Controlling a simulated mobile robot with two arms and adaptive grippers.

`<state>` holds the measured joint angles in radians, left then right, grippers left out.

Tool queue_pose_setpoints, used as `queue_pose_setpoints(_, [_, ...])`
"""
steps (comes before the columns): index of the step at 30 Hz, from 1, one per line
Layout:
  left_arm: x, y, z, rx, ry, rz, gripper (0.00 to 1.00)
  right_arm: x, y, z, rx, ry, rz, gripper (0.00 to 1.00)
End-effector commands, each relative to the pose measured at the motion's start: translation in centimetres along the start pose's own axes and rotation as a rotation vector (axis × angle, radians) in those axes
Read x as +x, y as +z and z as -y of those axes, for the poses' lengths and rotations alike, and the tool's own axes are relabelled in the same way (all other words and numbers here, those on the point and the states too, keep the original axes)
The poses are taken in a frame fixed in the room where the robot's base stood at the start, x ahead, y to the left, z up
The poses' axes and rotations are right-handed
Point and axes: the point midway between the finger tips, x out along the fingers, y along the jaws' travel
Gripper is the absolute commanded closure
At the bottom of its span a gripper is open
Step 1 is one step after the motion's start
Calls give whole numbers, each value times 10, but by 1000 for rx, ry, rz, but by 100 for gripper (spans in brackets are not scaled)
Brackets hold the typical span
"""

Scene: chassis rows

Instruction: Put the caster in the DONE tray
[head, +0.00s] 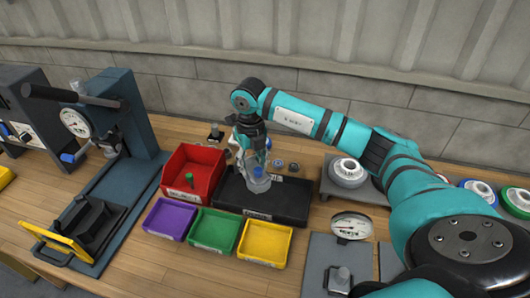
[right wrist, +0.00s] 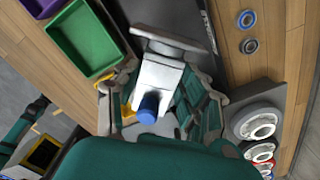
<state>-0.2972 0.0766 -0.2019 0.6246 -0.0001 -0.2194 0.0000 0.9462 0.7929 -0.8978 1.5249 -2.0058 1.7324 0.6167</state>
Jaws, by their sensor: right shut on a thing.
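My right gripper (head: 256,168) is shut on the caster (head: 259,186), which hangs or stands over the black tray (head: 292,203). In the right wrist view the caster (right wrist: 158,75) is a pale grey body with a blue end and a flat grey plate, between the fingers of my right gripper (right wrist: 165,105). I cannot tell whether the caster touches the black tray. The black tray has a label on its front edge, too small to read, so I cannot tell which tray is DONE. My left gripper is not in view.
A red bin (head: 209,160) stands left of the black tray. Purple (head: 170,218), green (head: 213,231) and yellow (head: 264,243) trays stand in front. A dark press (head: 130,170) is at left. Small rings (head: 293,167) lie behind; wheels (head: 348,172) stand at right.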

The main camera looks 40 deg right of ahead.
Motion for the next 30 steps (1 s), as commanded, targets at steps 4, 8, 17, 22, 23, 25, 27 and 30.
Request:
queue_pose_setpoints(4, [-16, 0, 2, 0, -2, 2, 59, 3, 5, 21, 361, 1, 0, 100])
queue_pose_setpoints(8, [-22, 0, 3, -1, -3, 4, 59, 8, 7, 35, 601, 2, 1, 100])
queue_pose_setpoints(17, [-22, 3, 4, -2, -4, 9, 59, 18, 9, 46, 804, 4, 5, 100])
queue_pose_setpoints(22, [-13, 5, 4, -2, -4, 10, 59, 30, 9, 46, 803, 4, 4, 100])
queue_pose_setpoints(23, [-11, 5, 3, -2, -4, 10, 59, 32, 9, 46, 802, 4, 4, 100])
queue_pose_setpoints(25, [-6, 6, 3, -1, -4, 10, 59, 39, 8, 46, 802, 4, 4, 100])
queue_pose_setpoints(27, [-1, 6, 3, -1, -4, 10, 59, 46, 9, 46, 801, 4, 4, 100])
queue_pose_setpoints(30, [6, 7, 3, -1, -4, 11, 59, 54, 9, 46, 800, 4, 4, 100])
